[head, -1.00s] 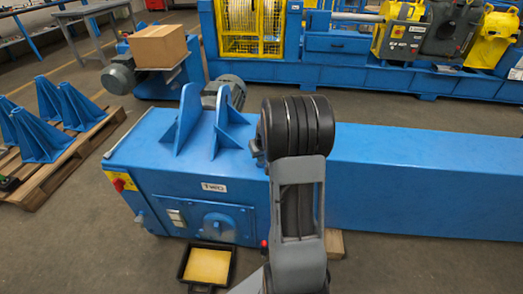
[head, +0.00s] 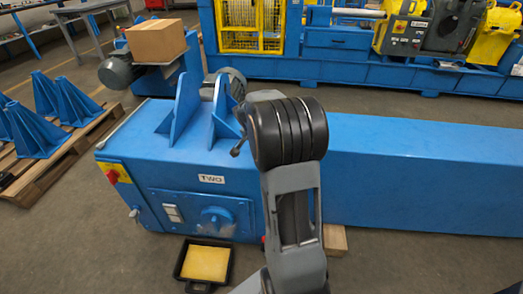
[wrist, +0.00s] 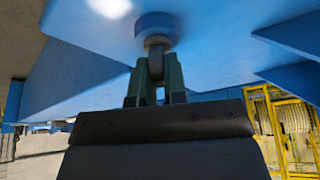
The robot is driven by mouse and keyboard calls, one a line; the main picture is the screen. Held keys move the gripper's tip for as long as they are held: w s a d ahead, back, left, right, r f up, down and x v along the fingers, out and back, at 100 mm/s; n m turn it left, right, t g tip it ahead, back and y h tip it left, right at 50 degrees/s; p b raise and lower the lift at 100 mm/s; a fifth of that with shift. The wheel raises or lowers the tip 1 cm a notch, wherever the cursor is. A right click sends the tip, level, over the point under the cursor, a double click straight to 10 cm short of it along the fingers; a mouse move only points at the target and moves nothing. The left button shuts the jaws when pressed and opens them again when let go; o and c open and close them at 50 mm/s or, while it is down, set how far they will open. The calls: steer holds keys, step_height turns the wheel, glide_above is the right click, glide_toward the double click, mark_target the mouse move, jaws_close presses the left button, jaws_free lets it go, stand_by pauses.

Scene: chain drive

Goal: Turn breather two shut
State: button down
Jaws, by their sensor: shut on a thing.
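The blue drive housing carries a white label reading TWO (head: 211,179). In the wrist view, a round blue boss (wrist: 156,27) sits on a blue surface, with a short grey part, apparently breather two (wrist: 156,48), coming out of it. My gripper (wrist: 155,78) has its two green fingers shut on this grey part, one on each side. The fingers cover most of it, so its turn position cannot be told. In the head view my arm hides the fingers; a small dark lever-like piece shows beside the wrist, and I cannot tell what it belongs to.
Blue upright brackets (head: 184,108) and a grey motor (head: 229,82) stand close left of my arm. A yellow-bottomed black tray (head: 206,264) lies on the floor in front. Blue stands on a pallet (head: 52,168) are at left. A yellow cage (head: 255,25) is behind.

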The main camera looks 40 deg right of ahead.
steer(key=m+g+b, duration=0.1)
steer(key=m+g, duration=0.1)
steer(key=m, duration=0.3)
steer(key=shift+r+m, duration=0.1)
steer(key=shift+m, duration=0.2)
steer(key=m+g, duration=0.1)
steer(key=m, duration=0.2)
steer(key=shift+m+g+y+p, duration=0.6)
steer(key=shift+m+g, duration=0.1)
steer(key=shift+m, duration=1.2)
steer(key=shift+r, duration=0.1)
steer(key=c, duration=1.2)
jaws_free()
steer(key=shift+o, duration=0.2)
steer(key=p+v, duration=0.4)
steer(key=v, duration=0.9)
steer(key=shift+w+r, duration=0.2)
steer(key=shift+r, duration=0.05)
steer(key=shift+a, duration=0.15)
